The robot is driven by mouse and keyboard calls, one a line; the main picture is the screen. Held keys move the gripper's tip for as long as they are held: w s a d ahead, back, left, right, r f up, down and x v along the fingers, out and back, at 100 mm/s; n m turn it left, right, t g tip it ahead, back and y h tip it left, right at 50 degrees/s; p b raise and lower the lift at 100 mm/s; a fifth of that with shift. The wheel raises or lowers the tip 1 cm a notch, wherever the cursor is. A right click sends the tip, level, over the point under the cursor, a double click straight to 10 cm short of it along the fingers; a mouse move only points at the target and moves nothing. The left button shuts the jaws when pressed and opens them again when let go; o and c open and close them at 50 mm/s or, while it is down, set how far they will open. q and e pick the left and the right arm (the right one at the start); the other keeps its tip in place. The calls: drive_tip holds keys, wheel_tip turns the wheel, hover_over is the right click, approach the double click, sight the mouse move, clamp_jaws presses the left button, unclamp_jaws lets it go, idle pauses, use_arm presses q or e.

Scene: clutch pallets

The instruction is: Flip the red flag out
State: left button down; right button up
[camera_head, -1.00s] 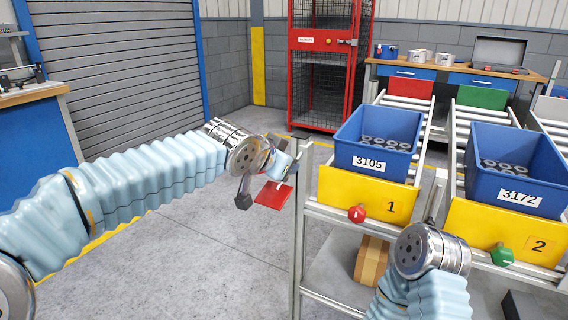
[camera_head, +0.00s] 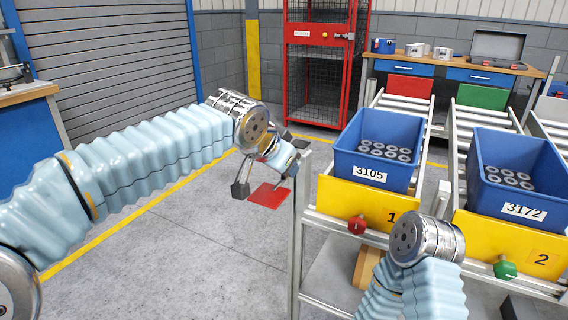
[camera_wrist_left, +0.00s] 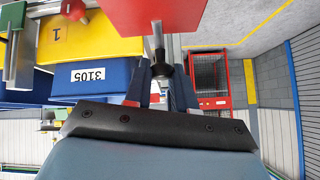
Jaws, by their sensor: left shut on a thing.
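The red flag (camera_head: 269,195) is a flat red plate beside the left post of the rack, below my left gripper (camera_head: 262,190) in the head view. The exact contact is partly hidden. My right wrist shows at the lower right of the head view, but its gripper is not visible.
Blue bin 3172 (camera_head: 520,205) stands to the right. A red cage (camera_head: 316,70) is behind. The floor left of the rack is clear.

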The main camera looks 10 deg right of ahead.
use_arm(q)
drive_tip(key=shift+w+a, duration=0.15)
drive_tip(key=shift+w, duration=0.05)
drive_tip(key=c, duration=1)
unclamp_jaws()
drive_tip(key=shift+w+f, duration=0.1)
drive_tip(key=shift+f, duration=0.1)
drive_tip(key=shift+s+r, duration=0.25)
drive_tip(key=v, duration=1.3)
